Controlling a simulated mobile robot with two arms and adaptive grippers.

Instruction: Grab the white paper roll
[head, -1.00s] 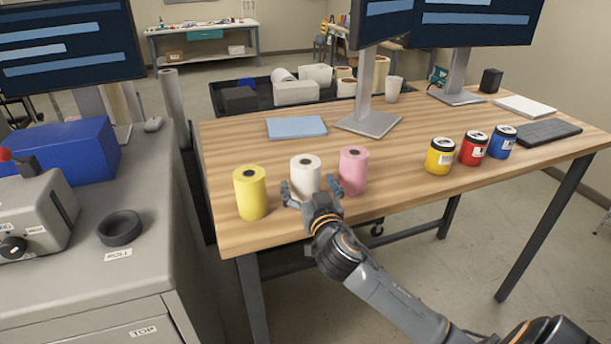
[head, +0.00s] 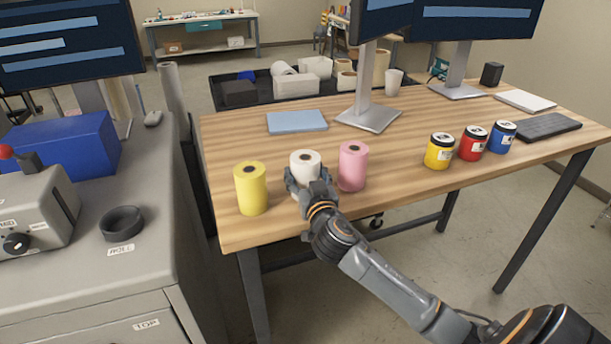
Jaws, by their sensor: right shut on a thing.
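The white paper roll (head: 305,161) stands upright on the wooden table, between a yellow roll (head: 251,189) on its left and a pink roll (head: 352,167) on its right. My right gripper (head: 306,179) comes in from the table's front edge and is shut on the white roll, its fingers around the roll's sides. The gripper hides the lower part of the roll, so I cannot tell if its base touches the table. My left gripper is not in view.
Yellow (head: 439,151), red (head: 473,144) and blue (head: 502,137) cans stand to the right on the table (head: 400,190). A monitor stand (head: 368,117) and a blue pad (head: 296,121) lie behind the rolls. A grey cabinet (head: 150,235) stands at left.

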